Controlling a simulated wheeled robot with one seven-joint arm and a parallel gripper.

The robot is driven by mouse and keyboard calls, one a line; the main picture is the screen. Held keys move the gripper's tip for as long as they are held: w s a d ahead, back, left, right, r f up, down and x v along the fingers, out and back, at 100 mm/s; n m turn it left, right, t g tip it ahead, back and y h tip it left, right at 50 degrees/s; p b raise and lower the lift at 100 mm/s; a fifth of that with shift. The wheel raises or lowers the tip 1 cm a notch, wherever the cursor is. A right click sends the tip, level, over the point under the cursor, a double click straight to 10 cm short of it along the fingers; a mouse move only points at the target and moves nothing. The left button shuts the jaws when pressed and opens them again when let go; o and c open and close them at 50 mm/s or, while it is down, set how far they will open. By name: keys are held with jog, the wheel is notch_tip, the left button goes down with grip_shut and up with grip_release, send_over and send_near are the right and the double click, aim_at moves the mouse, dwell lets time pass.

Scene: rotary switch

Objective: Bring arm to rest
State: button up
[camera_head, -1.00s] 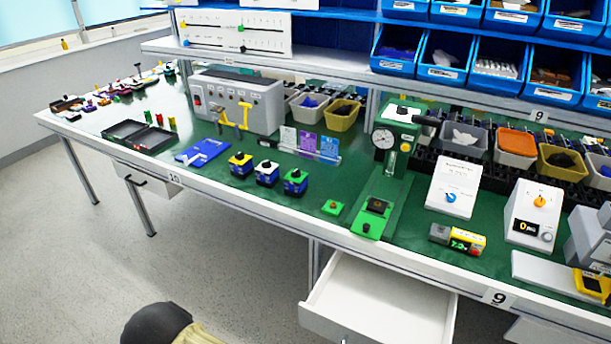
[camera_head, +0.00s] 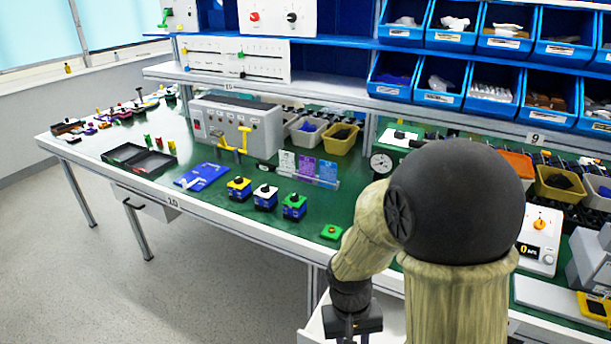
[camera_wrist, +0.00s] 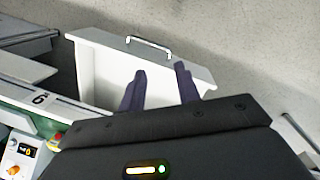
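My arm, with a large dark rounded joint and beige links, is raised in front of the bench at right of centre in the head view. My gripper (camera_head: 352,338) hangs at the bottom edge there, its fingertips cut off. In the wrist view my gripper (camera_wrist: 160,70) points toward the open white drawer (camera_wrist: 88,68). Its two dark fingers are apart with nothing between them. I cannot tell whether they touch the drawer. A bit of the drawer (camera_head: 314,328) shows beside my arm in the head view.
The green-topped bench (camera_head: 150,203) carries a grey control box (camera_head: 240,125), small switch blocks (camera_head: 265,197) and a white unit with an orange knob (camera_head: 540,240). Blue bins (camera_head: 490,90) line the shelf above. My arm hides part of the bench. The floor (camera_head: 90,280) at left is clear.

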jog(key=d+r+t+p, duration=0.1)
jog(key=d+r+p, duration=0.1)
jog(key=r+p, duration=0.4)
jog(key=d+r+t+y+p, duration=0.1)
jog(key=d+r+t+p, duration=0.1)
jog(key=r+p, duration=0.5)
notch_tip(320, 180, up, 6)
jog(key=shift+s+d+r+m+t, duration=0.15)
jog(key=shift+s+d+m+t, duration=0.2)
jog(key=shift+d, duration=0.5)
